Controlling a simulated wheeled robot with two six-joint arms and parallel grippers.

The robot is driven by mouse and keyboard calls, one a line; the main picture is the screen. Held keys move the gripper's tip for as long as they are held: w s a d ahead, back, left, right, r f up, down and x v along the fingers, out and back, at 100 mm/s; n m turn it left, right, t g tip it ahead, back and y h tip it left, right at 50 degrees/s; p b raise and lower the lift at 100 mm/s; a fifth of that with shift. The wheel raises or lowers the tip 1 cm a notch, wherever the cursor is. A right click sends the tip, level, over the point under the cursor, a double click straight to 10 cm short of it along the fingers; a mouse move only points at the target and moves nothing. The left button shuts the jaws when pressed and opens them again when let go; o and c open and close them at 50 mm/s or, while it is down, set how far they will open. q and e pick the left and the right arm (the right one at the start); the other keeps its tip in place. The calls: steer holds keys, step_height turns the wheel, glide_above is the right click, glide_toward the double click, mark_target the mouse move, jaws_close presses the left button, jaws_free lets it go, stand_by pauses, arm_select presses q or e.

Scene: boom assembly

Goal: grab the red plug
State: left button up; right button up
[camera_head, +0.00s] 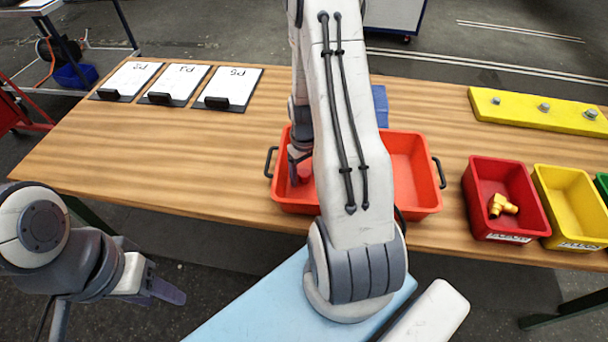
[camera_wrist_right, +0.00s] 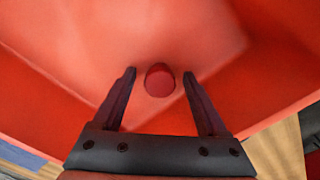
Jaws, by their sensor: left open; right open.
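The red plug (camera_wrist_right: 159,80) is a small round red piece in the orange-red tray (camera_wrist_right: 190,35). In the right wrist view it lies between and slightly beyond the fingertips of my open right gripper (camera_wrist_right: 160,75), with no visible contact. In the head view the tray (camera_head: 412,165) sits on the wooden table, and my right arm covers its middle. There my right gripper (camera_head: 298,155) reaches down into the tray's left part, and the plug (camera_head: 304,174) shows only partly beside it. My left gripper (camera_head: 165,292) is open and empty, off the table's front edge at lower left.
A red bin (camera_head: 480,205) with a brass fitting (camera_head: 502,205) and a yellow bin (camera_head: 565,190) stand right of the tray. A yellow bar (camera_head: 530,112) lies behind them. Clipboards (camera_head: 228,88) lie at the back left. The table's left middle (camera_head: 150,150) is clear.

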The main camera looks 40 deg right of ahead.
jaws_close()
steer(key=shift+r, duration=0.15)
